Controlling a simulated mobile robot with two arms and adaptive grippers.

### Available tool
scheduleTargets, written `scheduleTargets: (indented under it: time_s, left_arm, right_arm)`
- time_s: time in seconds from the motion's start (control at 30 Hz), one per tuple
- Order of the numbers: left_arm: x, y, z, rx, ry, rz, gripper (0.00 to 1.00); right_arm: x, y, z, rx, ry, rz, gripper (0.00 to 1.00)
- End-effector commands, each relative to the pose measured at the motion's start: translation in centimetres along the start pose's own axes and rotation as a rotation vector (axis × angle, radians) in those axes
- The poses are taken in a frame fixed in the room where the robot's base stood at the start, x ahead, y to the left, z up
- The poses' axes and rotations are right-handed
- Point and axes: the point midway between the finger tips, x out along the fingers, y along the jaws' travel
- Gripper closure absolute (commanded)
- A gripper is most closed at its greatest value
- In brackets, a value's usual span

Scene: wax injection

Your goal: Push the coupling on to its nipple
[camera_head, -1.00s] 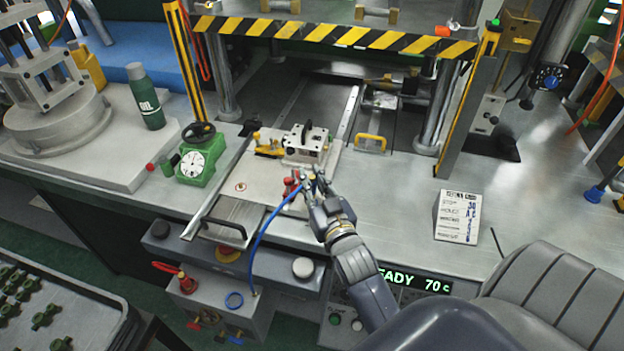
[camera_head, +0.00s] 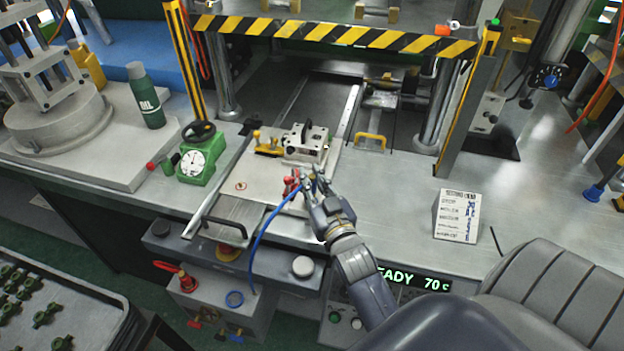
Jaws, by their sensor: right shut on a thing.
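My right gripper (camera_head: 307,182) is at the front of the metal mould block (camera_head: 306,145), on the sliding plate. It is shut on the coupling at the end of the blue hose (camera_head: 258,243). The fingers hide most of the coupling. Red fittings (camera_head: 291,184) show just left of the fingertips. The nipple is hidden or too small to make out, so I cannot tell whether the coupling touches it. The blue hose curves down from the gripper to the grey box (camera_head: 215,306) below the bench edge. My left gripper is not in view.
A yellow clamp (camera_head: 268,143) sits left of the block. A tray handle (camera_head: 228,226) stands in front. A striped bar (camera_head: 335,36) crosses above and behind. A green gauge (camera_head: 195,163) and a card (camera_head: 457,216) stand on the bench.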

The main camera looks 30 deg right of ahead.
Motion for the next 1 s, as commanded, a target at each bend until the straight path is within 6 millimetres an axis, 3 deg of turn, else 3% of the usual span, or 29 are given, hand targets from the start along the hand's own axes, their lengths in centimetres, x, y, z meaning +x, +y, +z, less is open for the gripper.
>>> scheduleTargets:
  time_s: [0.93, 0.97, 1.0]
  left_arm:
    - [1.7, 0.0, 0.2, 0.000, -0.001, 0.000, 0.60]
    - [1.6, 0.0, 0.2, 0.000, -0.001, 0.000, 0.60]
    - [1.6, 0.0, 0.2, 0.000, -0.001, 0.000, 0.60]
  right_arm:
    - [0.0, 0.0, 2.4, 0.001, 0.000, 0.000, 1.00]
    - [0.0, 0.0, 2.4, 0.001, 0.001, 0.000, 0.78]
    - [0.0, 0.0, 2.3, 0.001, 0.001, 0.000, 0.69]
